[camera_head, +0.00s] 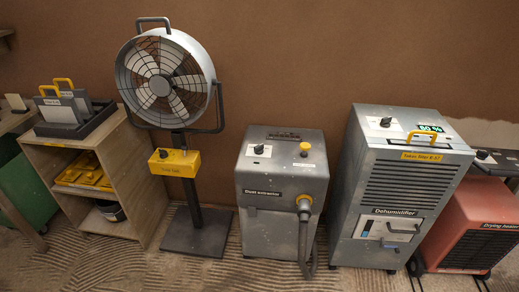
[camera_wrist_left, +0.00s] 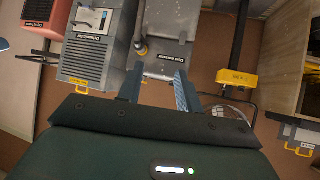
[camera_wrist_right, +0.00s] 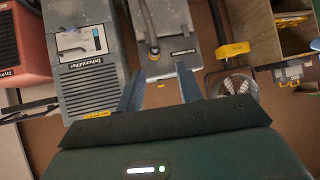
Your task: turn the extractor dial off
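The dust extractor (camera_head: 283,185) is a grey box on the floor in the middle of the head view, with a label reading "Dust extractor". Its black dial (camera_head: 259,149) sits on a white plate at the top left. The extractor also shows upside down in the left wrist view (camera_wrist_left: 170,22) and the right wrist view (camera_wrist_right: 172,22); the dial cannot be made out there. My left gripper (camera_wrist_left: 158,84) is open and empty, with the extractor beyond its fingers. My right gripper (camera_wrist_right: 161,84) is open and empty, also facing the extractor. Neither gripper shows in the head view.
A drum fan (camera_head: 165,80) on a stand with a yellow box is left of the extractor. A dehumidifier (camera_head: 400,190) stands close on its right, then a red drying heater (camera_head: 470,230). A wooden shelf (camera_head: 140,190) is at far left. A hose (camera_head: 304,235) hangs at the extractor's front.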

